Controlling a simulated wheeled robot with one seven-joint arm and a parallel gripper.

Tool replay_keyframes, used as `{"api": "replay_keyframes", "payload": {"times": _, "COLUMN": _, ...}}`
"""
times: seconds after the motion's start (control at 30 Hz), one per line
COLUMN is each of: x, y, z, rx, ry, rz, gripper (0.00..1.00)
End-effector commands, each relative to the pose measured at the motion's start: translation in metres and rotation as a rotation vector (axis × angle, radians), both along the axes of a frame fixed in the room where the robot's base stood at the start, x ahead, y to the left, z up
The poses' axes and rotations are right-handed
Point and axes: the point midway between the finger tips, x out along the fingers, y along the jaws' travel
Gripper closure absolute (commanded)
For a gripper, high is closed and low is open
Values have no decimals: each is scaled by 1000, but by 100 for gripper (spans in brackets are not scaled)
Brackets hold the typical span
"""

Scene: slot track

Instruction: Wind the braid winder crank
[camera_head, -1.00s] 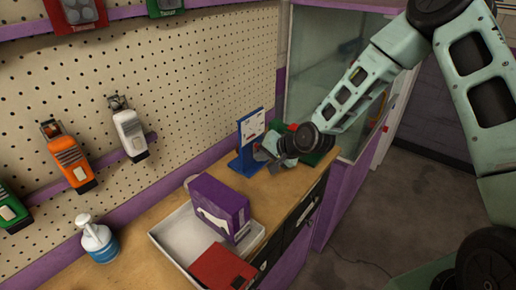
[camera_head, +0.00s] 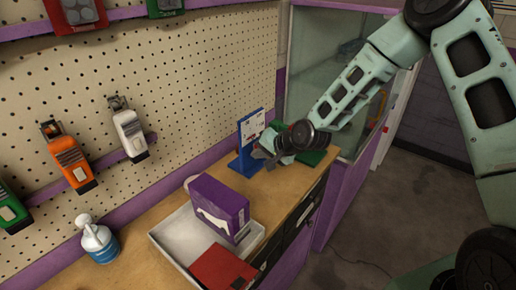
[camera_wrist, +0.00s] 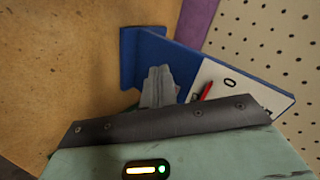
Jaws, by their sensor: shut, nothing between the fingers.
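A blue stand (camera_head: 245,162) with a white printed panel (camera_head: 252,127) is upright at the far end of the workbench, against the pegboard. The wrist view shows the blue stand (camera_wrist: 172,52), its white panel (camera_wrist: 224,84) and a small red bar (camera_wrist: 207,91) in front of the panel. I cannot make out a crank for certain. My gripper (camera_head: 266,160) is beside the stand, low over the bench. In the wrist view its fingers (camera_wrist: 158,84) are shut and empty, in front of the blue stand; whether they touch it cannot be told.
A green object (camera_head: 316,157) lies behind my wrist, partly hidden. A white tray (camera_head: 168,238) with a purple box (camera_head: 219,206) and a red box (camera_head: 222,268) is nearer on the bench (camera_head: 292,185). A glass cabinet (camera_head: 320,55) stands beyond. Bare bench lies between tray and stand.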

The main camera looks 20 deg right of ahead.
Motion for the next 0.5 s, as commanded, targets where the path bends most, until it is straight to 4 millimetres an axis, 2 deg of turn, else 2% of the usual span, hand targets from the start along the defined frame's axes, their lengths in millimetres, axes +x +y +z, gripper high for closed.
{"api": "replay_keyframes", "payload": {"times": 0.5, "x": 4, "y": -5, "z": 5, "rx": 0, "ry": -1, "rz": -1, "gripper": 100}}
